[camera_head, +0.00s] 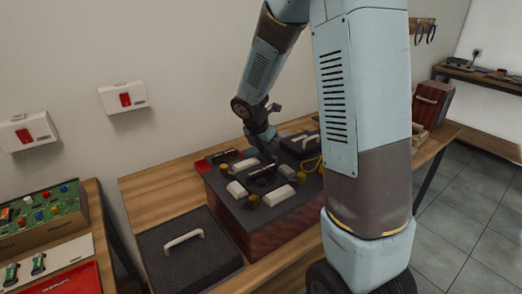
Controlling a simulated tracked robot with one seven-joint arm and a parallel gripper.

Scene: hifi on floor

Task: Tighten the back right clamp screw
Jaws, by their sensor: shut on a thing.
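The clamp fixture (224,205) is a dark grey-topped block with reddish sides on the wooden bench. White blocks (278,195) and brass-yellow clamp screws (301,178) are spread over its top. One more screw (253,201) stands at the front. My gripper (270,153) points down at the back right part of the fixture's top and is shut on the back right clamp screw. That screw is hidden behind the gripper, and the fingertips are too small to make out clearly.
A dark textured case with a pale handle (184,238) lies to the left of the fixture. A green circuit board (40,213) and a red tray (65,283) are on another bench at far left. A dark red box (432,102) stands at the bench's far right end. My arm covers part of the bench.

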